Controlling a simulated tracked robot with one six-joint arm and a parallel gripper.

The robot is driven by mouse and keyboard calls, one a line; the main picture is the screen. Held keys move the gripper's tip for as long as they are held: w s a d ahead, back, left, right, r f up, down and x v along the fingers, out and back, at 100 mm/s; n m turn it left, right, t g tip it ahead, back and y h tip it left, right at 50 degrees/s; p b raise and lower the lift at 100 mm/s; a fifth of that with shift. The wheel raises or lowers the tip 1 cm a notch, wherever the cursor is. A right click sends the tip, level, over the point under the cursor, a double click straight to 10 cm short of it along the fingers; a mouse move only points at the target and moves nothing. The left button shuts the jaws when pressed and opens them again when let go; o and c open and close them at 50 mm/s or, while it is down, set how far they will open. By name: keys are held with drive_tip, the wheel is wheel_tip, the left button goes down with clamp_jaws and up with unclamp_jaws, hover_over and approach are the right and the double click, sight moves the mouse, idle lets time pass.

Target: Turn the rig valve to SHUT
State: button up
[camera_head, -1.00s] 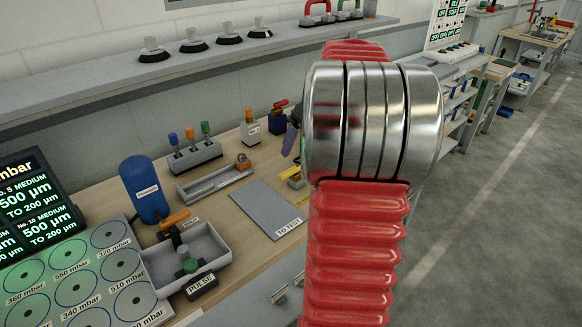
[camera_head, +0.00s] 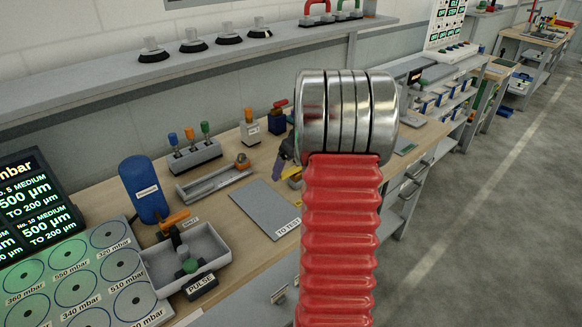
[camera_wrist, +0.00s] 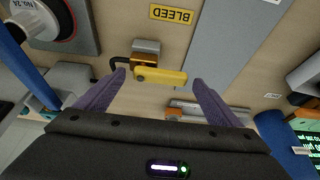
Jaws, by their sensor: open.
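A yellow lever-like handle (camera_wrist: 160,76) on a metal body shows in the wrist view, near a yellow BLEED label (camera_wrist: 172,14). My gripper (camera_wrist: 158,80) is open, its two purple fingers either side of the handle in the picture. I cannot tell whether they touch it. In the head view the yellow part (camera_head: 293,173) is partly hidden by my arm. An orange lever (camera_head: 174,219) stands beside a blue tank (camera_head: 145,190), with a small label that looks like SHUT. I cannot tell for certain which of the two is the rig valve.
A grey TO TEST mat (camera_head: 262,208) lies on the bench, with a grey trough (camera_head: 213,185) behind it. A rack of coloured-top parts (camera_head: 193,155) stands at the back. A shelf (camera_head: 130,75) runs above.

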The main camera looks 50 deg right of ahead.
drive_tip(key=shift+f, duration=0.15)
drive_tip(key=c, duration=1.5)
